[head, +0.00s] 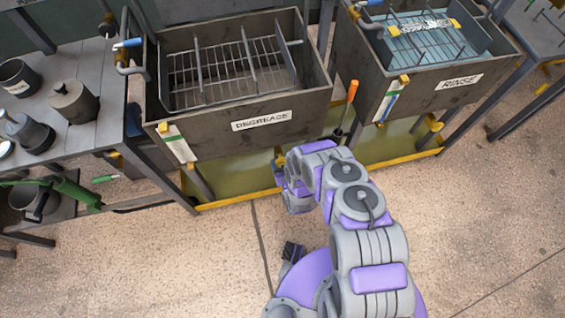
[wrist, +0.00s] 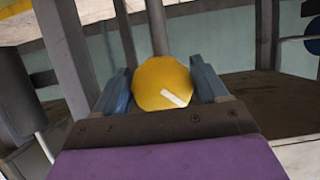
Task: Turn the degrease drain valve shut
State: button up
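The degrease tank (head: 215,135) is a dark box with a "DEGREASE" label (head: 262,121) on its front. In the wrist view a round yellow knob (wrist: 160,84) with a short slanted white mark sits between the two blue fingers of my gripper (wrist: 163,88). The fingers lie close along both sides of the knob with no clear gap; I cannot tell if they press on it. In the head view my gripper (head: 281,170) is low under the tank's front right, beside a small yellow part, and my arm hides much of this spot.
The rinse tank (head: 425,95) stands to the right, with another yellow-handled part (head: 433,124) below it. An orange-handled tool (head: 352,92) hangs between the tanks. A yellow rail (head: 240,200) edges the floor bay. A bench with pots (head: 75,102) is at left. The front floor is clear.

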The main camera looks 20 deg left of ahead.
jog(key=shift+a, duration=0.15)
jog(key=c, duration=0.6)
jog(key=shift+s+m+g+y, duration=0.1)
jog(key=shift+m+g+y, duration=0.3)
jog(key=shift+m+y, duration=0.45)
jog(key=o, duration=1)
